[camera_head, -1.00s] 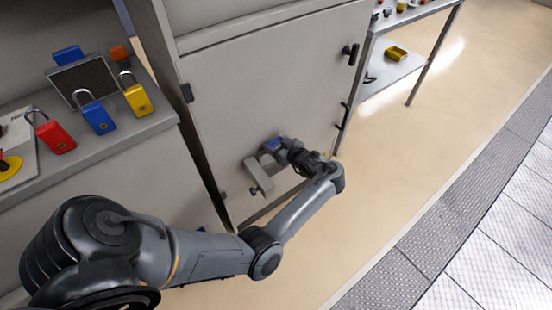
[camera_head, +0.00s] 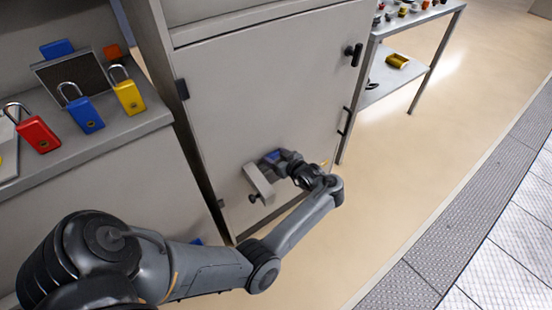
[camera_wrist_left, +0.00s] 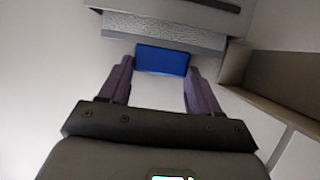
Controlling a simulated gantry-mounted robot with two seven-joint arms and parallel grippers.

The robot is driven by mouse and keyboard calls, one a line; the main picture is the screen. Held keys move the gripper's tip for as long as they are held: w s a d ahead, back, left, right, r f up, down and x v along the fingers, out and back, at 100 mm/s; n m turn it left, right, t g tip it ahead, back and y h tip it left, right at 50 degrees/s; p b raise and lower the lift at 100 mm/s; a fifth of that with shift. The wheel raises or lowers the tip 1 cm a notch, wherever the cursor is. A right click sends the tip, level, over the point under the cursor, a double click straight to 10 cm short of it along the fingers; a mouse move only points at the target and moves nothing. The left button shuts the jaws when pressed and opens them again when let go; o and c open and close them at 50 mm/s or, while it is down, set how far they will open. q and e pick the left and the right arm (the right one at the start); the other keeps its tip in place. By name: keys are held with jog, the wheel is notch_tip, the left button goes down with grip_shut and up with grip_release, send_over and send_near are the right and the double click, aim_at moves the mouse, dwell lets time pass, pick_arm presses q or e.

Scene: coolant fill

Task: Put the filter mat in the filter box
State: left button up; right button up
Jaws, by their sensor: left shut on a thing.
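My left gripper (camera_head: 277,161) is shut on a blue tab (camera_wrist_left: 162,60), low in front of the grey cabinet door. The blue tab also shows between its fingers in the head view. Right beyond the tab in the wrist view is a speckled grey strip, which looks like the edge of the filter mat (camera_wrist_left: 165,32). The strip lies along a plain grey housing, apparently the filter box (camera_head: 258,183) on the door. I cannot tell how far the mat is inside it. My right gripper is not in view.
A grey shelf at left holds a red padlock (camera_head: 38,133), a blue padlock (camera_head: 84,113), a yellow padlock (camera_head: 128,96) and a dark framed panel (camera_head: 73,80). A metal table (camera_head: 425,15) with small items stands at back right. The floor at right is clear.

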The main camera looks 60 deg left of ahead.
pick_arm(q)
jog(key=shift+d+f, duration=0.15)
jog(key=shift+f, duration=0.05)
jog(key=o, duration=1.5)
jog(key=shift+r, duration=0.25)
jog(key=shift+w+d+r+p, duration=0.1)
jog(key=shift+d+r+p, duration=0.1)
jog(key=shift+d+p, duration=0.15)
jog(key=shift+p+v, duration=2.9)
jog(key=shift+v, duration=2.65)
